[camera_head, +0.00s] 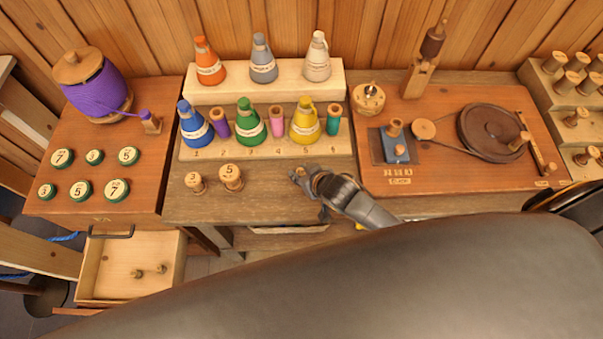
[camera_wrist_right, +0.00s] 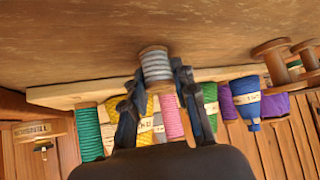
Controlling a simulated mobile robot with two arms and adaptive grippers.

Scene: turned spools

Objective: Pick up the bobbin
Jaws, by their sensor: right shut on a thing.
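My right gripper (camera_head: 311,181) is over the front of the wooden bench, right of two wooden bobbins marked 3 (camera_head: 195,183) and 5 (camera_head: 231,177). In the right wrist view its two dark fingers (camera_wrist_right: 157,78) are closed on a bobbin wound with grey thread (camera_wrist_right: 157,66), one finger on each side. In the head view the gripper mostly hides this bobbin. I cannot tell whether it touches the bench top. My left gripper is not in view.
A rack (camera_head: 264,147) behind the gripper holds thread cones and wound bobbins. A winding board with a dark wheel (camera_head: 491,132) is to the right. A purple spool (camera_head: 98,94) and numbered discs are on the left cabinet. An open drawer (camera_head: 131,267) holds two small pieces.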

